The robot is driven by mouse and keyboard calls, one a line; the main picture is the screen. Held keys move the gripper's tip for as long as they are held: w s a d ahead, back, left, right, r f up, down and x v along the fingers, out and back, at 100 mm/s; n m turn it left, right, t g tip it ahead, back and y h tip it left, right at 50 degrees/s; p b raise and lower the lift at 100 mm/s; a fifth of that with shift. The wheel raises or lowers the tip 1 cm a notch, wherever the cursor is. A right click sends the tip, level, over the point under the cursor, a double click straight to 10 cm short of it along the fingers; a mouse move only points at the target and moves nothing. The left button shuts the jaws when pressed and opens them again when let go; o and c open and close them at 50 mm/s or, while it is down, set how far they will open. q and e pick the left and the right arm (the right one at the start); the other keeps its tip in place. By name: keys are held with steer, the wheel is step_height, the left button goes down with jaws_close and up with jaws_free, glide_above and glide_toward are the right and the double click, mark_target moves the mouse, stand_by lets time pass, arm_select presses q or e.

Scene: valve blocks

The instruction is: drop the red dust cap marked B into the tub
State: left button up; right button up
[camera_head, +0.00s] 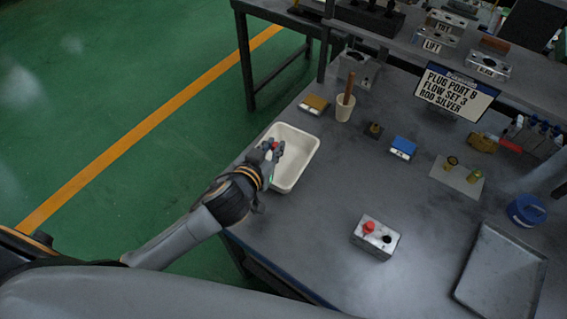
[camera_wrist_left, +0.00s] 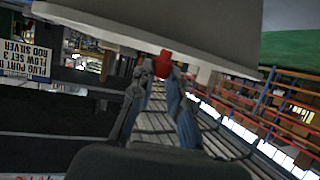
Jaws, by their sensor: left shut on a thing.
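My left gripper (camera_head: 272,149) is shut on a red dust cap (camera_head: 275,144). It holds the cap over the left part of the white tub (camera_head: 305,163). In the left wrist view, the red cap (camera_wrist_left: 163,64) sits between the fingertips of the left gripper (camera_wrist_left: 162,72). No letter is readable on the cap. A silver valve block (camera_head: 366,243) stands on the bench to the right of the tub. It carries another red cap (camera_head: 369,227) on its left port, and its right port is a bare dark hole. My right gripper is not in view.
A cup with a wooden stick (camera_head: 344,110), a blue block (camera_head: 403,147) and a small dark part (camera_head: 374,130) stand behind the tub. A sign (camera_head: 455,92) stands at the back. A grey tray (camera_head: 500,275) lies at the right. The bench between tub and valve block is clear.

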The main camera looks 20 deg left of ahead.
arm_select(q)
steer(key=o, duration=0.8)
steer(key=shift+c, duration=0.2)
steer(key=shift+s, duration=0.2)
steer(key=v, duration=1.1)
steer(key=shift+s, duration=0.3)
steer(key=shift+a+r, duration=0.1)
